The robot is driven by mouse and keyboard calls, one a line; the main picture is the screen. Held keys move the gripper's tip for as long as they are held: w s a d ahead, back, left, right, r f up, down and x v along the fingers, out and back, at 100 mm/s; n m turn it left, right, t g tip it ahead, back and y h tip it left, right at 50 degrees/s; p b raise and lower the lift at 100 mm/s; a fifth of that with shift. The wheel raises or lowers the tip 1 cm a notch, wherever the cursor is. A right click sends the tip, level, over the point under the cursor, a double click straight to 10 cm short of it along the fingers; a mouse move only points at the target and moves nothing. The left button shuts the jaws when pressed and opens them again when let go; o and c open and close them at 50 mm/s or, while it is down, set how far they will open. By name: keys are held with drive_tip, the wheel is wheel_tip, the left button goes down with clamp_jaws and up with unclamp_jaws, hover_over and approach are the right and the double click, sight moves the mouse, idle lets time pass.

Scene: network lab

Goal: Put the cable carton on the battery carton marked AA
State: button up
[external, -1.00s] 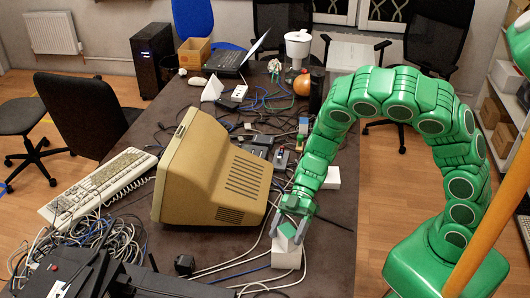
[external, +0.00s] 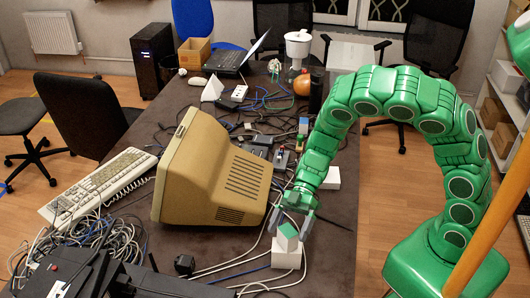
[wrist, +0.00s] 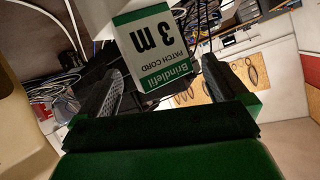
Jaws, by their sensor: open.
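The cable carton (external: 287,238) is a small white and green box. In the external view it sits on top of a white carton (external: 286,259) near the table's right edge. In the wrist view the cable carton (wrist: 155,45) shows its label, "PATCH CORD 3 m", upside down. My gripper (external: 290,227) is open just above and around it, with one finger on each side. The wrist view shows gaps between the fingers (wrist: 160,70) and the carton. The lower carton's marking cannot be read, so I cannot tell whether it says AA.
Another white box (external: 331,178) lies behind my gripper. A beige monitor (external: 215,175) stands close on the left. Loose cables (external: 240,270) run across the table beside the cartons. The dark tabletop (external: 325,250) is clear to the right.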

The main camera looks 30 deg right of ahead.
drive_tip(key=v, duration=1)
drive_tip(key=shift+w+d+r, duration=0.15)
drive_tip(key=shift+w+d, duration=0.1)
idle(0.4)
